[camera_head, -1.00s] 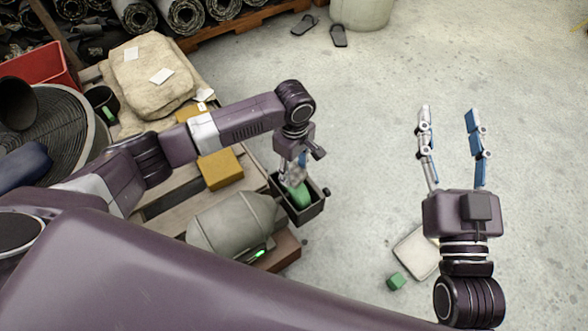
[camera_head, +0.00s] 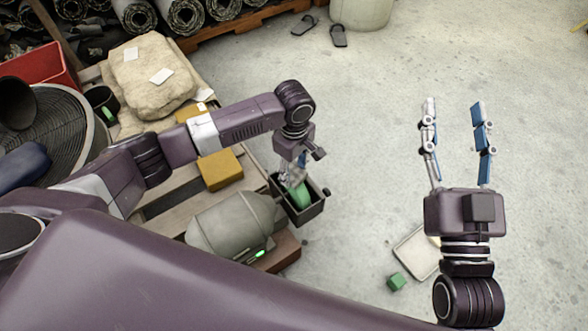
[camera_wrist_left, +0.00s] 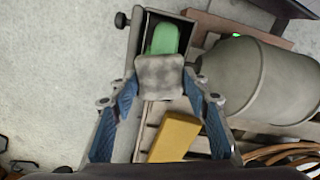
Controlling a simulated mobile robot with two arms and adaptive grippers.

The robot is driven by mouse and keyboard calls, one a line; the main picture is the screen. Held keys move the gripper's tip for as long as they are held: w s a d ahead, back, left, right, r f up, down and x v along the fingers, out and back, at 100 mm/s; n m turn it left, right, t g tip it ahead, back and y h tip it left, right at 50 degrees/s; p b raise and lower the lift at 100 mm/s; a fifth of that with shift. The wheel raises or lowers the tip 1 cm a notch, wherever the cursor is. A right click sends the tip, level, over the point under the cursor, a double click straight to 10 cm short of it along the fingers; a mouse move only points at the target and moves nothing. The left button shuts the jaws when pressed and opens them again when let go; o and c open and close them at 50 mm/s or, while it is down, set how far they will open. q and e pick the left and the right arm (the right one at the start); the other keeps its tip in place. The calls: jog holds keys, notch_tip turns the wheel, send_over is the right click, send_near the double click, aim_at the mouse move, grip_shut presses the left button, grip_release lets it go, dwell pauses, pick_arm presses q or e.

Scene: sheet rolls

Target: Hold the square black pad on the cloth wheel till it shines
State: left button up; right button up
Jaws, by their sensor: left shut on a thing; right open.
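My left gripper (camera_head: 293,172) points down over a dark open-topped box. In the left wrist view it is shut on the square pad (camera_wrist_left: 160,76), whose visible face is dull, mottled grey-brown rather than black. A rounded green wheel (camera_head: 300,194) sits in the box; it also shows in the left wrist view (camera_wrist_left: 164,38), just beyond the pad. The pad's edge overlaps the wheel in that view; I cannot tell whether they touch. My right gripper (camera_head: 453,104) is open and empty over bare floor.
A grey motor housing (camera_head: 232,226) with a green light adjoins the box (camera_head: 308,213). A yellow block (camera_head: 220,170) and a stone-like sack (camera_head: 150,80) lie on the bench. A pale tray (camera_head: 412,262) and green cube (camera_head: 396,281) lie on the floor. Free floor lies right.

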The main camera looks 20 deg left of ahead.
jog(key=shift+w+d+f+g+p, duration=0.1)
jog(key=shift+w+f+g+p, duration=0.15)
jog(key=shift+f+g, duration=0.55)
jog(key=shift+w+d+f+g+p, duration=0.1)
jog(key=shift+w+f+g+p, duration=0.15)
jog(key=shift+f, duration=1)
dwell(1.9)
jog(key=shift+s+d+f+g+h+p, duration=0.1)
jog(key=shift+f+g+h, duration=0.2)
jog(key=shift+f, duration=0.4)
jog(key=shift+w+d+f+g+h+p, duration=0.15)
jog(key=shift+f+g, duration=0.25)
jog(key=shift+f, duration=0.35)
jog(key=shift+s+f+g+h+p, duration=0.15)
jog(key=shift+f+g, duration=0.2)
jog(key=shift+f, duration=0.35)
dwell(1.9)
